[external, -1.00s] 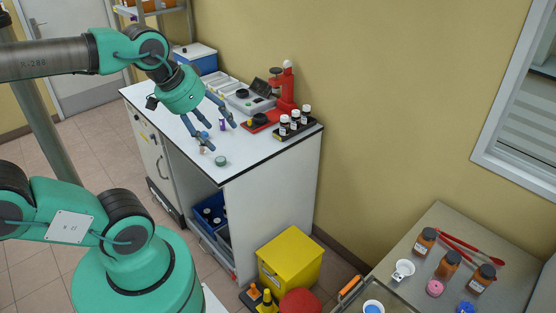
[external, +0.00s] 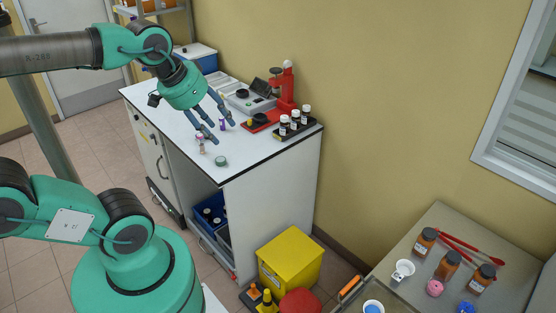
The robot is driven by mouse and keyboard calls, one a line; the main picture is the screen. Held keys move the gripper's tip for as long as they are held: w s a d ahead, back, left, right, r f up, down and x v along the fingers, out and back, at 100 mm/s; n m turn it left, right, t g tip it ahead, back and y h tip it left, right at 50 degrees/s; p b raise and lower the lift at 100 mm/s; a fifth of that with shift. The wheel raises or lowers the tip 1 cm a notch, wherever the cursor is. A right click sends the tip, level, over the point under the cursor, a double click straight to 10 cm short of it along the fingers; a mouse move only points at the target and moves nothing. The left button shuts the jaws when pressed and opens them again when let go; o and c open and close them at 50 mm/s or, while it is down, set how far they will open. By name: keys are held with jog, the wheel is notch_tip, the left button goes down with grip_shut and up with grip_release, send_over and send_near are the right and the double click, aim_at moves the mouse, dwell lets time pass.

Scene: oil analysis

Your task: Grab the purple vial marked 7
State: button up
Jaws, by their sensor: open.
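A small purple vial (external: 222,125) stands on the white bench top, seen between the fingers of my gripper (external: 222,131). My gripper is open and points down toward the bench. Nothing shows held in it. Whether the fingers are around the vial or only in front of it I cannot tell. A small vial with a pinkish-purple top (external: 199,136) and a tan one (external: 202,148) stand just left of the fingers. No number is legible on any vial, so I cannot tell which is marked 7.
A green round lid or dish (external: 221,161) lies near the bench's front edge. A red press (external: 287,92) and a black tray of bottles (external: 312,130) stand at the right back. A grey instrument (external: 247,101) is behind the gripper.

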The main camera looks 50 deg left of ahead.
jog(key=w+a+r+n+g+y+p, duration=0.1)
jog(key=w+a+r+n+p, duration=0.1)
jog(key=w+a+n, duration=0.7)
jog(key=w+a+r+n+g+p, duration=0.15)
jog(key=w+a+n, duration=0.35)
jog(key=w, duration=0.9)
jog(key=n+g+h+p, duration=0.1)
jog(key=n+g+p, duration=0.3)
jog(key=n, duration=1.5)
send_over(222, 117)
jog(key=p, duration=0.1)
notch_tip(222, 117, down, 30)
jog(key=r, duration=0.1)
jog(key=shift+s+a+f+n+t, duration=0.1)
jog(key=shift+f+n+t, duration=0.2)
jog(key=shift+f+t, duration=0.25)
jog(key=shift+f, duration=0.1)
notch_tip(222, 117, down, 8)
jog(key=shift+f, duration=0.2)
